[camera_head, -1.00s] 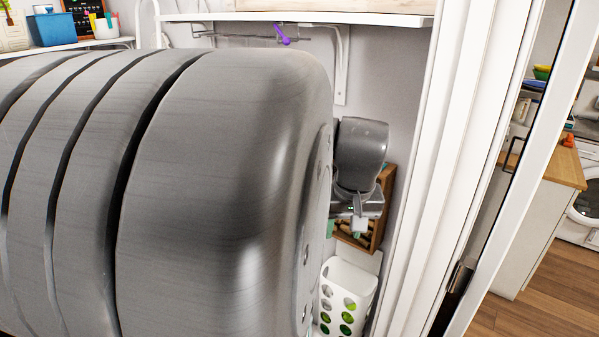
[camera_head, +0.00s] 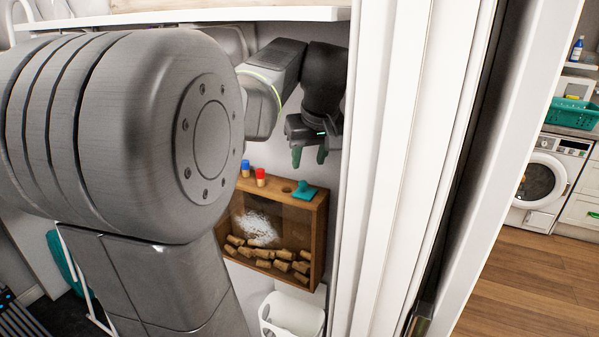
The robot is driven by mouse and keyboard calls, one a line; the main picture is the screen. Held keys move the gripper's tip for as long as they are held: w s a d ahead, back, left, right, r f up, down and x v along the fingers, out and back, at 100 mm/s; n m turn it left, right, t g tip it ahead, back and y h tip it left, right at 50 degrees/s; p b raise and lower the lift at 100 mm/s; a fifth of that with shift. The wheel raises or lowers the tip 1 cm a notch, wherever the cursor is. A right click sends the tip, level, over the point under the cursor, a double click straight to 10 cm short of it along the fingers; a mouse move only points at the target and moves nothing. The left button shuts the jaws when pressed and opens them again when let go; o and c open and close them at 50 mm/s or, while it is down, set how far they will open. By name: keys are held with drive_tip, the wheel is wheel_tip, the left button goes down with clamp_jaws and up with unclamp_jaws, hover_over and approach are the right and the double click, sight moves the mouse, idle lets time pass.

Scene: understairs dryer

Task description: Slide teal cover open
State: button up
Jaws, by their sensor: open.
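The teal cover (camera_head: 304,190) lies on the top face of a wooden box (camera_head: 319,222) with a clear front, near the box's right end. A dark round hole shows in the top just left of the cover. My gripper (camera_head: 308,158) hangs above the cover with its two teal fingers pointing down. It is open and empty, apart from the cover by a visible gap. My large grey arm link hides the box's lower left part.
Red (camera_head: 260,177) and blue (camera_head: 245,168) stoppers stand on the box top to the left. Corks lie inside the box. A white basket (camera_head: 291,316) is below. A white door frame (camera_head: 392,150) stands close on the right, and a shelf (camera_head: 190,16) runs above.

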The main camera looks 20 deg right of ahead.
sight(303, 182)
drive_tip(key=p+x, duration=0.1)
drive_tip(key=x, duration=0.6)
drive_tip(key=shift+a, duration=0.1)
drive_tip(key=shift+c, duration=0.2)
